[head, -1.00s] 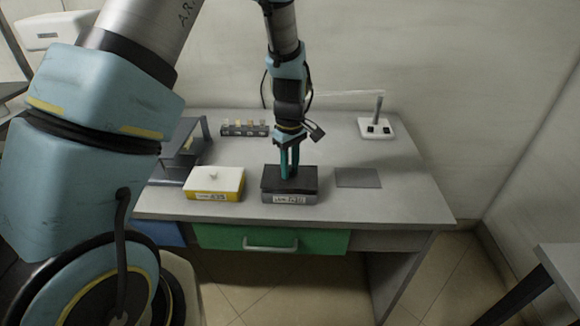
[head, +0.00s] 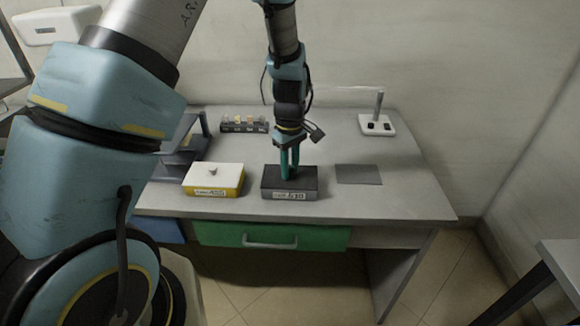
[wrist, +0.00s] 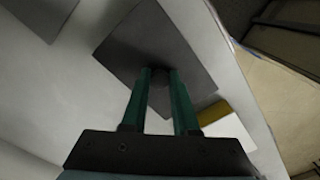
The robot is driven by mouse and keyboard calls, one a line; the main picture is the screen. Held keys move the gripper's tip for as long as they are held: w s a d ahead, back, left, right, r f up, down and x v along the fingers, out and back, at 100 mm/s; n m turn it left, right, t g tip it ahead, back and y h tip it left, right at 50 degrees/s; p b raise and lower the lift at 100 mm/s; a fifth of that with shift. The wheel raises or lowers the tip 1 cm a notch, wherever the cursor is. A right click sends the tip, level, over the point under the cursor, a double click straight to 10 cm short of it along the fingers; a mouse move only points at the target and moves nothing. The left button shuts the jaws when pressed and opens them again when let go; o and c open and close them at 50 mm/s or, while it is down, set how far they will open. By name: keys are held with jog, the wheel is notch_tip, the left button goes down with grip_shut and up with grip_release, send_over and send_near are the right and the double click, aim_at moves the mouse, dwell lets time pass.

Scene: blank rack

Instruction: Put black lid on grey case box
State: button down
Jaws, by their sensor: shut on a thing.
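The black lid (head: 275,176) lies level over the grey case box (head: 267,194), which stands near the front of the desk. The lid covers the box's top, and only a low front strip with a white label shows beneath it. I cannot tell whether a thin gap is left between them. My gripper (head: 290,174) points straight down and is shut on the lid's small knob at its middle. In the wrist view the lid (wrist: 130,45) is a dark square beyond my fingertips (wrist: 160,74), with the knob between them. The lid hides the box there.
A yellow box with a white knobbed lid (head: 230,174) stands just left. A flat grey plate (head: 358,174) lies right. A small rack of vials (head: 243,124) and a white stand (head: 377,124) are at the back. A green drawer (head: 320,238) is below.

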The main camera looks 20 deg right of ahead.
aim_at(290, 170)
jog(key=c, duration=0.6)
grip_release()
notch_tip(290, 170, up, 11)
jog(key=b, duration=0.2)
jog(key=shift+a+f, duration=0.1)
jog(key=s+a+r+m, duration=0.1)
jog(key=s+a+m, duration=0.1)
jog(key=a, duration=1.3)
jog(key=s+a+m+t, duration=0.1)
jog(key=s+a+m, duration=0.1)
jog(key=a, duration=1.3)
jog(key=shift+r+m+t, duration=0.3)
jog(key=shift+r+m, duration=0.05)
jog(key=shift+m, duration=0.25)
